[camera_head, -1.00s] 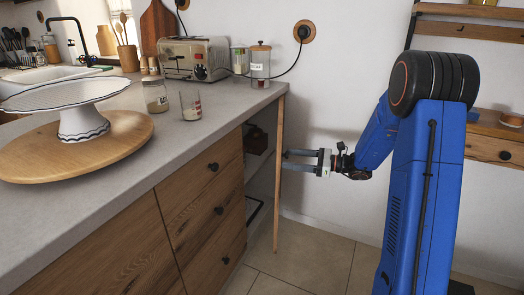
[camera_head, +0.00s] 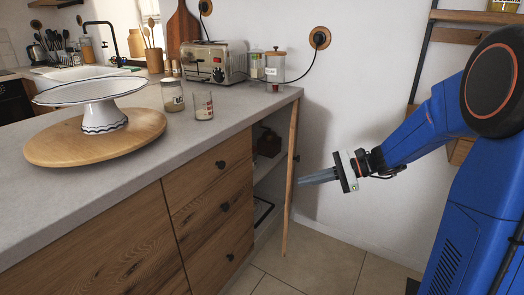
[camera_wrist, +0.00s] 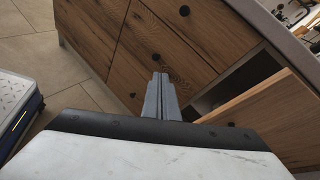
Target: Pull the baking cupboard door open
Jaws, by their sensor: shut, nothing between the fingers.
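The baking cupboard door (camera_head: 291,180) stands swung open at the right end of the wooden counter, seen nearly edge-on in the head view. The cupboard's inside (camera_head: 266,150) shows to its left, with dark items on a shelf. In the wrist view the door (camera_wrist: 262,112) shows at the right, beside the dark opening. My gripper (camera_head: 300,182) is to the right of the door in the head view, its fingers together and empty, pointing left. In the wrist view the gripper (camera_wrist: 160,78) points toward the drawer fronts. I cannot tell whether the fingertips touch the door.
Drawers with black knobs (camera_head: 220,164) lie left of the cupboard. The countertop (camera_head: 150,135) holds a cake stand (camera_head: 105,102), jars and a toaster (camera_head: 212,64). Tiled floor (camera_head: 320,265) is clear below the gripper. A wall shelf stands at the right.

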